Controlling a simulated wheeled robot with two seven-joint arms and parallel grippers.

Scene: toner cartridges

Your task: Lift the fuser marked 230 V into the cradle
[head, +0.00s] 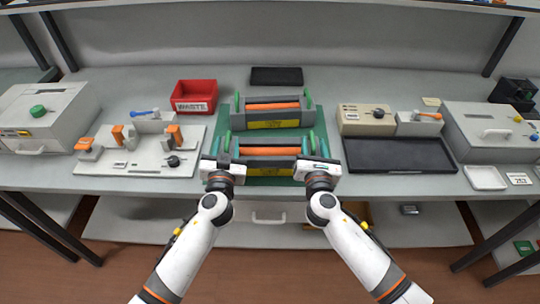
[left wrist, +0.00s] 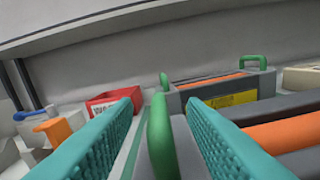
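Two grey fusers with orange rollers, green end handles and yellow labels lie on a green mat (head: 222,118): a far fuser (head: 273,105) and a near fuser (head: 268,151). The label print is too small to read, so I cannot tell which is marked 230 V. My left gripper (head: 222,163) is at the near fuser's left end. In the left wrist view its teal fingers (left wrist: 165,125) are open, with a green handle (left wrist: 160,140) between them. A pale fixture with orange clamps (head: 140,163), possibly the cradle, lies left.
A red WASTE bin (head: 194,96) stands behind the fixture. A black tray (head: 400,155) and a beige box (head: 364,119) are right of the mat. Pale machines stand at the far left (head: 45,115) and right (head: 490,130). A dark tray (head: 276,76) lies at the back.

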